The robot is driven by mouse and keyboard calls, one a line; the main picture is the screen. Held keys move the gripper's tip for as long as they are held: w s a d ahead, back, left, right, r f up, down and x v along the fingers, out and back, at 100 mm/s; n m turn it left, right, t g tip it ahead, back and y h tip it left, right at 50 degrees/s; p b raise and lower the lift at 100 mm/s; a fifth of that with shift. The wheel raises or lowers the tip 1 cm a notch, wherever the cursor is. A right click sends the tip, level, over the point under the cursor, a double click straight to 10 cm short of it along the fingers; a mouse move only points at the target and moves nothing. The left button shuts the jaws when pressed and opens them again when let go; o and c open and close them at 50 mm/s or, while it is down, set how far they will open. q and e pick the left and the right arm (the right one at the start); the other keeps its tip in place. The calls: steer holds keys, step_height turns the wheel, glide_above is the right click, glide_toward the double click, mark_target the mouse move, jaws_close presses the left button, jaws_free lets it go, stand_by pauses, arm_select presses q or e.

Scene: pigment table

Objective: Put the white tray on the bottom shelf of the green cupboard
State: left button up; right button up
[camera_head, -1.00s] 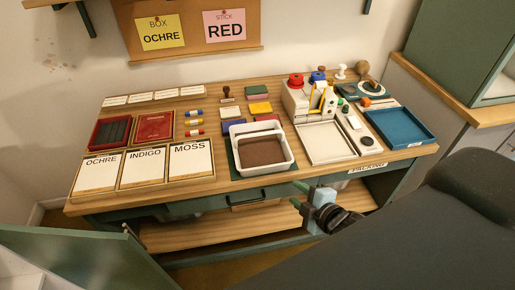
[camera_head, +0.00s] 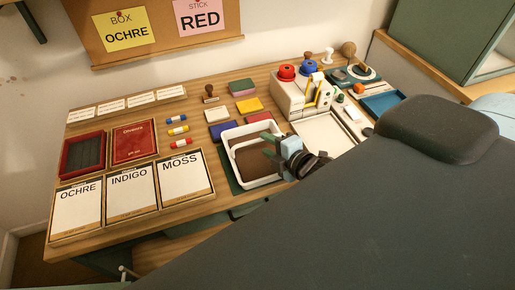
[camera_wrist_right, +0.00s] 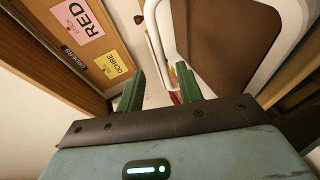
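The white tray (camera_head: 231,160) with a brown floor sits on the worktable, over a dark green mat. My right gripper (camera_head: 267,146) is over the tray's right part and hides some of it. In the right wrist view its green fingers (camera_wrist_right: 158,88) are apart, with nothing clearly held between them. The tray's white wall (camera_wrist_right: 283,50) and brown floor fill the upper right of that view. Whether a finger touches the tray I cannot tell. A green cabinet (camera_head: 440,45) stands at the upper right; its shelves are not visible. My left gripper is not in view.
Colored blocks (camera_head: 219,131) and a stamp (camera_head: 209,94) lie behind the tray. Label cards (camera_head: 130,190) lie to its left. A white rack with red and blue knobs (camera_head: 290,95) stands to its right. A pinboard (camera_head: 150,45) hangs behind.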

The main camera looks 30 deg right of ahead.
mark_target(259, 139)
steer(key=shift+x, duration=3.5)
steer(key=shift+f, duration=0.2)
jaws_close()
steer(key=shift+r, duration=0.1)
steer(key=shift+d+r, duration=0.1)
